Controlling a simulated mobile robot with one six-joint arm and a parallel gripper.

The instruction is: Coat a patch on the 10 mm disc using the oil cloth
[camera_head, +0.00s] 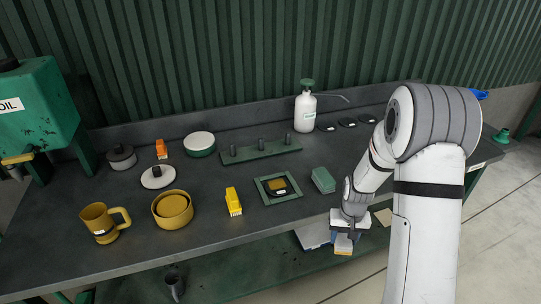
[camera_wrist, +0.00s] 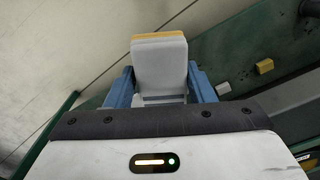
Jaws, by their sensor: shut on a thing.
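My gripper (camera_head: 345,238) is off the front edge of the bench, low at the right. In the wrist view, its blue fingers (camera_wrist: 161,92) are shut on a pale grey block with a yellow far end (camera_wrist: 159,66); I cannot tell if this is the oil cloth. A folded green pad (camera_head: 323,180) lies on the bench behind the gripper. Several small dark discs (camera_head: 347,123) lie in a row at the back right; I cannot read their sizes. A green square tray (camera_head: 263,192) holds a dark and yellow item.
A green tank marked OIL (camera_head: 38,105) stands at the far left. A white bottle (camera_head: 305,112) and a green rack with pegs (camera_head: 240,155) are at the back. A yellow mug (camera_head: 101,224), a yellow bowl (camera_head: 173,208) and a yellow block (camera_head: 233,201) stand toward the front left.

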